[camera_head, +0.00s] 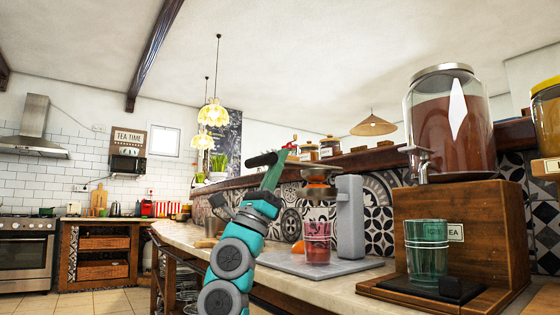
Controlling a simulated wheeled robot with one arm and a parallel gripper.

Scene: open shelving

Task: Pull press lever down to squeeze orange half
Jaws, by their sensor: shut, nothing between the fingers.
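The press stands on a pale board on the counter in the camera view, with a grey upright column (350,216) on its right. An orange-brown part (318,190) shows at its head; I cannot tell whether this is the orange half. A clear glass with a pinkish tint (317,243) stands under the head. I cannot clearly make out the lever. My teal arm rises in front of the counter, left of the press. My gripper (267,170), dark green, is shut and empty at its upper end. Depth between gripper and press is hard to judge.
At right, a large drink dispenser (451,125) stands on a wooden stand (468,222) with a green glass (426,250). A raised wooden shelf with jars runs behind. The counter front between press and stand is clear.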

